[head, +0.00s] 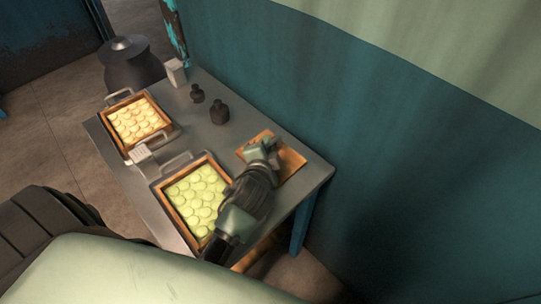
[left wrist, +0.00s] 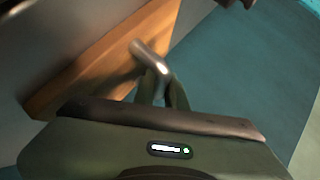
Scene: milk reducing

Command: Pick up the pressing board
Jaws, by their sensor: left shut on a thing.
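The pressing board (head: 293,160) is a flat wooden board at the right end of the grey table. It also shows in the left wrist view (left wrist: 95,65), with a bent metal handle (left wrist: 148,58) rising from it. My left gripper (head: 262,152) is over the board and shut on its handle; the fingers meet the handle in the wrist view (left wrist: 160,88). The gripper hides part of the board. I cannot tell whether the board rests on the table or is slightly raised. My right gripper is not in view.
The table (head: 196,136) holds a wood-framed tray of green rounds (head: 197,196) beside my left arm and one of pale rounds (head: 138,121) farther left. Two dark knobbed weights (head: 219,112) stand near the teal wall (head: 400,150). A dark pot (head: 133,65) stands beyond the table.

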